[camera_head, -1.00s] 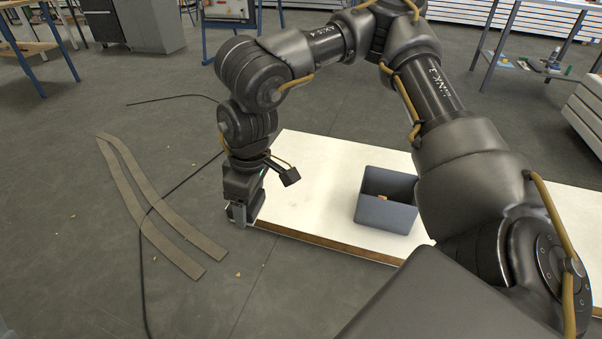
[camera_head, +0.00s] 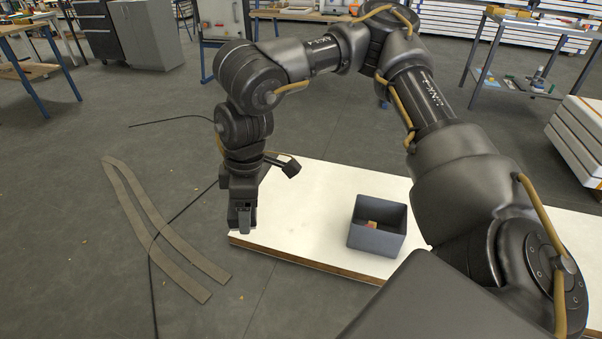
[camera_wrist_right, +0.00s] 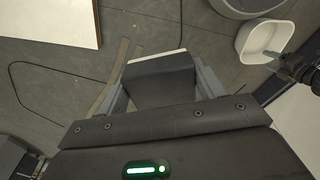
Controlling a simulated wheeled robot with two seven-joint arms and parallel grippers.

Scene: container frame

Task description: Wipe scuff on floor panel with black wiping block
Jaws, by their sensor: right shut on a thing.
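The white floor panel (camera_head: 315,205) lies on the grey floor, with a brown front edge. My right gripper (camera_head: 242,228) points down at the panel's near left corner, low over or at its surface. I cannot tell from the head view whether it touches. In the right wrist view my right gripper (camera_wrist_right: 162,88) is shut on the black wiping block (camera_wrist_right: 160,78), which sits between both fingers and has a pale far edge. I see no scuff on the visible panel; my arm covers part of it. I make out no left gripper in the head view.
A grey open bin (camera_head: 377,240) with small orange and reddish pieces stands on the panel right of my gripper. Two brown strips (camera_head: 150,215) and a black cable (camera_head: 180,212) lie on the floor at left. The panel between gripper and bin is bare.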

